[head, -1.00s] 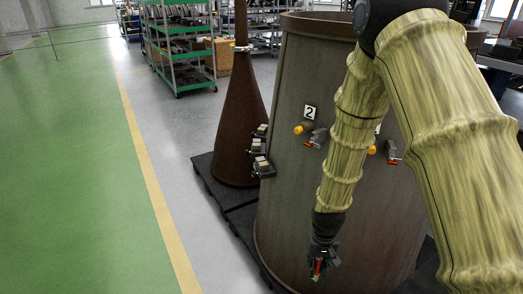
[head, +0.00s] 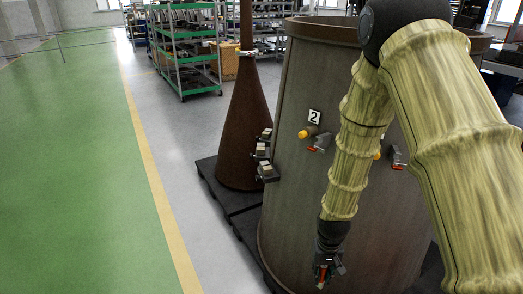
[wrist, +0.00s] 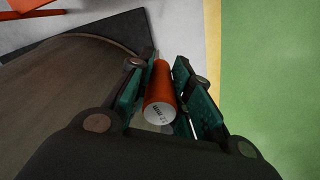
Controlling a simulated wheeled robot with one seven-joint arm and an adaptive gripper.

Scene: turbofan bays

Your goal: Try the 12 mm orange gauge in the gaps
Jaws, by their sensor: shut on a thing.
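My gripper (head: 324,268) hangs at the end of my arm, low in front of the big brown cylindrical casing (head: 290,190). In the wrist view my gripper (wrist: 160,95) is shut on an orange cylindrical gauge (wrist: 162,88), held between its two green-faced pads. The gauge's pale end face carries small print, partly readable as "12 mm". In the head view only a small orange-red bit of it shows at the fingertips. No gap is clearly visible in either view.
The casing bears a "2" label (head: 314,117), an orange-yellow knob (head: 303,134) and red-tipped clamps (head: 318,148). A brown cone (head: 240,130) stands left on a dark pallet (head: 208,168). Several small bracketed blocks (head: 265,170) sit between. Green floor (head: 80,190) is clear at left.

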